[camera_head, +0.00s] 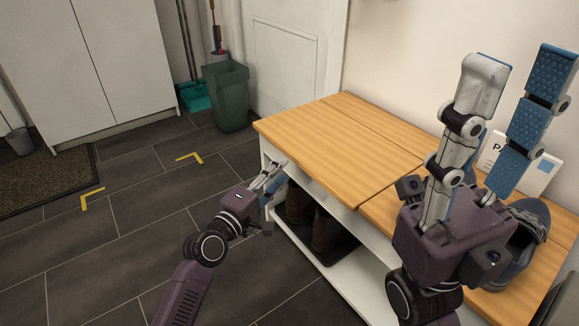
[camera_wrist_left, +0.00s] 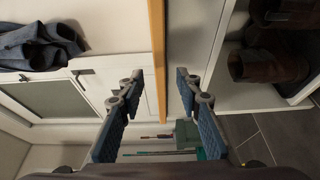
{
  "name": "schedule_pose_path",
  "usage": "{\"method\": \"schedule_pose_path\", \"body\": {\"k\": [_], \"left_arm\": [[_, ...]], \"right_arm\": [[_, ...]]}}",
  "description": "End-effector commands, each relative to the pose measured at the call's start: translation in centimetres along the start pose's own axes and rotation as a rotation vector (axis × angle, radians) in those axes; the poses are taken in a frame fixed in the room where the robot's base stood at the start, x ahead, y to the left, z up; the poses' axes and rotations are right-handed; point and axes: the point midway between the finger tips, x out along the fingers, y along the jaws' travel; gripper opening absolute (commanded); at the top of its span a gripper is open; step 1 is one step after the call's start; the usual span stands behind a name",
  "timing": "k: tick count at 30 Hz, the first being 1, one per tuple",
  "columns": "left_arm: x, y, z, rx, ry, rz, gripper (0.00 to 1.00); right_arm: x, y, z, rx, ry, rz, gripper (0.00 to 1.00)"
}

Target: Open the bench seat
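The bench (camera_head: 372,285) is white with a light wooden top. Its wooden seat panel (camera_head: 335,150) lies flat and closed, with seams along its back and right side. My left gripper (camera_head: 281,168) is at the bench's front, just below the seat's front edge near the left end. In the left wrist view my left gripper (camera_wrist_left: 160,78) is open, and the seat's wooden edge (camera_wrist_left: 157,55) runs between the two fingers, ahead of them; contact cannot be told. My right gripper (camera_head: 525,68) is open and empty, pointing up over the bench's right part and hiding some of it.
Brown boots (camera_head: 328,230) stand on a dark tray under the seat. A grey-blue shoe (camera_head: 528,235) and a white card (camera_head: 535,172) are on the bench top's right part. A green bin (camera_head: 228,97) stands beyond the bench's left end.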

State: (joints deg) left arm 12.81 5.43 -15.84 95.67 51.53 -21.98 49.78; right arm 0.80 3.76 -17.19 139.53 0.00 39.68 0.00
Motion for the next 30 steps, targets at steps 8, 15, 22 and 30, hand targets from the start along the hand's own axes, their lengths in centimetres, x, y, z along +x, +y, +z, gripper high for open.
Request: {"method": "schedule_pose_path", "body": {"k": [8,15,22,30], "left_arm": [[4.3,-0.2,0.0,0.002,0.002,0.003,0.32],[5.4,0.0,0.0,0.003,0.002,0.001,0.32],[5.4,0.0,0.0,0.004,0.002,0.002,0.28],[5.4,0.0,-0.1,0.004,0.002,0.002,0.0]], "right_arm": [[0.6,-0.3,-0.7,-0.007,0.055,-0.021,0.4],[1.0,-0.4,-0.8,-0.009,0.067,-0.026,0.4],[1.1,-0.4,-0.8,-0.009,0.066,-0.026,0.4],[1.0,-0.4,-0.8,-0.009,0.066,-0.026,0.4]]}}
